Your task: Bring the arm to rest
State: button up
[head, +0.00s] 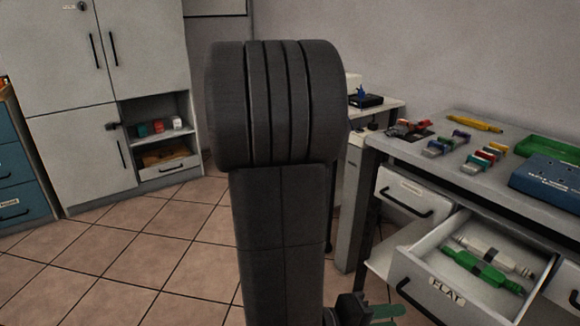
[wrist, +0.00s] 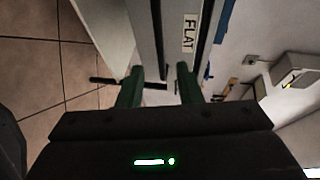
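My arm (head: 285,200) stands upright in the middle of the head view and hides part of the room behind it. My gripper (wrist: 160,67) shows in the wrist view with its two green fingers apart and nothing held between them. In the head view only a bit of my gripper (head: 387,312) shows at the bottom edge, in front of the open drawer labelled FLAT (head: 447,287). The drawer's label also shows in the wrist view (wrist: 189,33). A dark bar handle (wrist: 154,86) lies near the fingers; I cannot tell whether they touch it.
The open drawer holds green and white tools (head: 490,272). Above it, the workbench (head: 420,150) carries coloured pieces, a yellow tool (head: 474,123) and a blue box (head: 548,181). A closed drawer (head: 402,190) is beside it. Tiled floor (head: 150,265) is free at left, before a cabinet (head: 80,155).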

aim_at(429, 312)
jog(key=shift+x, duration=2.65)
jog(key=shift+a, duration=0.1)
jog(key=shift+v, duration=4.6)
jog(key=shift+b+x, duration=0.35)
jog(key=shift+x, duration=6.4)
jog(key=shift+w+d+r, duration=0.1)
jog(key=shift+w+d, duration=0.05)
jog(key=shift+d, duration=0.15)
jog(key=shift+a, duration=0.1)
